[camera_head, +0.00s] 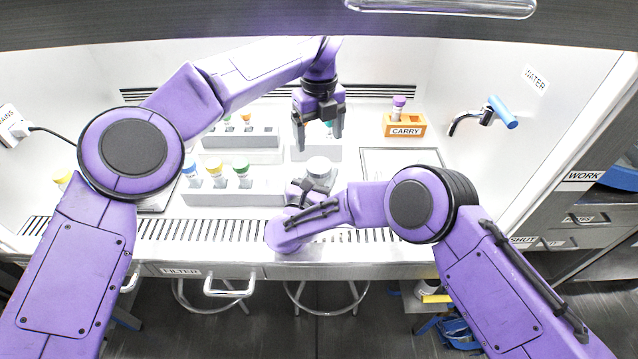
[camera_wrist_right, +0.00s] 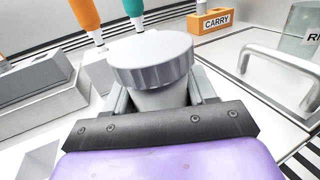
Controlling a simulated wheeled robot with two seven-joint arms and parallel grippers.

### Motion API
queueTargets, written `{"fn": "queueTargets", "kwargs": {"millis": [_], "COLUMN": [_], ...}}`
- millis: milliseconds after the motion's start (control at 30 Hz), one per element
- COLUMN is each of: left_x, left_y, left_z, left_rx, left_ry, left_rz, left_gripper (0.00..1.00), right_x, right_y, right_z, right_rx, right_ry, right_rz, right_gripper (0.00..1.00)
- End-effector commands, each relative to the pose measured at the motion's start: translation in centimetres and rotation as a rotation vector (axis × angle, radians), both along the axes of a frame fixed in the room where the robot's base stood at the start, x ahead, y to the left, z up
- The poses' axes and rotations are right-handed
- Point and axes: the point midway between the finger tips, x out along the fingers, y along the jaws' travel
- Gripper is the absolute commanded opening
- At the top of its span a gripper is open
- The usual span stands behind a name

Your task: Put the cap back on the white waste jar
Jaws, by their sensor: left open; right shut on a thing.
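The white waste jar (camera_wrist_right: 160,98) is upright between the fingers of my right gripper (camera_wrist_right: 158,104), which is shut on its body. The pale grey ridged cap (camera_wrist_right: 150,60) sits on top of the jar, looking level; I cannot tell whether it is screwed tight. In the head view the cap (camera_head: 318,164) shows as a pale disc just beyond my right gripper (camera_head: 314,183), and the jar body is mostly hidden. My left gripper (camera_head: 319,138) points down above the cap, open and empty, apart from it.
A front rack (camera_head: 232,190) holds tubes with blue, yellow and green caps; another rack (camera_head: 240,140) stands behind. An orange CARRY block (camera_head: 404,130) holds a purple-capped tube. A tap with a blue handle (camera_head: 503,112) is on the right wall. A framed panel (camera_head: 400,160) lies right of the jar.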

Motion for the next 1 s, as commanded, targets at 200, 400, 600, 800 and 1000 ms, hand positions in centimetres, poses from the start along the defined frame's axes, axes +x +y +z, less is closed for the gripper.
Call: {"fn": "queueTargets", "kwargs": {"millis": [200, 400, 600, 800, 1000], "left_x": [0.0, 0.0, 0.0, 0.0, 0.0], "left_y": [0.0, 0.0, 0.0, 0.0, 0.1], "left_z": [0.0, 0.0, 0.0, 0.0, -1.8], "left_rx": [0.0, 0.001, 0.001, 0.001, 0.003], "left_ry": [0.0, 0.0, 0.0, 0.0, 0.002], "left_rz": [0.648, 1.012, 1.096, 1.093, 1.091], "left_gripper": [0.85, 0.85, 0.85, 0.85, 0.85], "right_x": [0.0, 0.0, 0.0, 0.0, 0.0], "right_y": [0.0, 0.0, 0.0, 0.0, 0.0], "right_z": [0.0, 0.0, 0.0, 0.0, 0.0], "right_rx": [0.0, 0.0, 0.0, 0.0, 0.0], "right_ry": [-0.001, -0.001, -0.001, -0.001, -0.001], "right_rz": [0.0, 0.0, 0.0, 0.0, 0.0], "right_gripper": [0.0, 0.0, 0.0, 0.0, 0.0]}}
